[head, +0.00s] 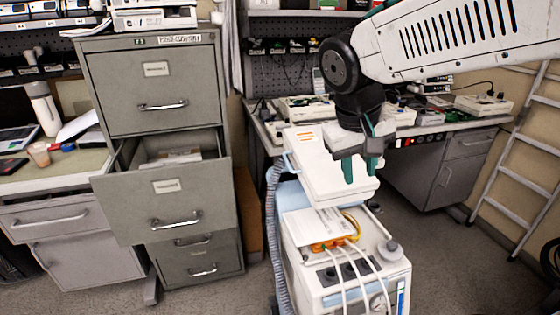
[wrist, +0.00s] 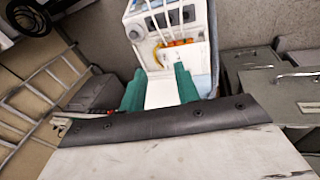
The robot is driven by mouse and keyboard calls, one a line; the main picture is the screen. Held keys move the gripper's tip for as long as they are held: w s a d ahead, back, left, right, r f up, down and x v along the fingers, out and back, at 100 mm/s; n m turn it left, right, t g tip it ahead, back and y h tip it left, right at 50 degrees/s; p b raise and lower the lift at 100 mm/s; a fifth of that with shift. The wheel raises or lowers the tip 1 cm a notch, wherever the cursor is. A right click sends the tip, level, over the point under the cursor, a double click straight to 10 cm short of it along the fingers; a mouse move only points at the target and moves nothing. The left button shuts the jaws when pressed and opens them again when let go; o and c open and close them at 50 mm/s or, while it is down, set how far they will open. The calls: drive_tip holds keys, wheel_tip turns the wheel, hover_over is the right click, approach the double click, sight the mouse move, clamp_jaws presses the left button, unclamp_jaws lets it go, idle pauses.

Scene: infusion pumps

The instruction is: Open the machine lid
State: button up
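The machine (head: 345,262) is a white and light-blue unit on the floor, with orange connectors, white tubes and a small gauge on its near part. Its white lid (head: 315,165) is a thick slab at the back of the top, with an orange label. I cannot tell for sure whether it is raised. My gripper (head: 361,170) has green fingers pointing down over the right part of the lid. In the wrist view, my gripper (wrist: 160,90) shows its fingers apart, with the white lid (wrist: 161,95) showing between them. Contact with the lid is unclear.
A grey filing cabinet (head: 152,90) stands at the left with a drawer (head: 165,205) pulled out. A ribbed grey hose (head: 275,235) runs down the machine's left side. A workbench (head: 450,125) with devices is behind, and a ladder (head: 515,165) leans at the right.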

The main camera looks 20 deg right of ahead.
drive_tip(key=w+a+f+h, duration=0.2)
drive_tip(key=w+a, duration=0.1)
drive_tip(key=w, duration=1.1)
drive_tip(key=t+h, duration=0.2)
drive_tip(key=t, duration=0.1)
approach(288, 163)
drive_tip(key=shift+n, duration=0.3)
drive_tip(key=x, duration=0.8)
drive_tip(key=shift+a, duration=0.1)
clamp_jaws()
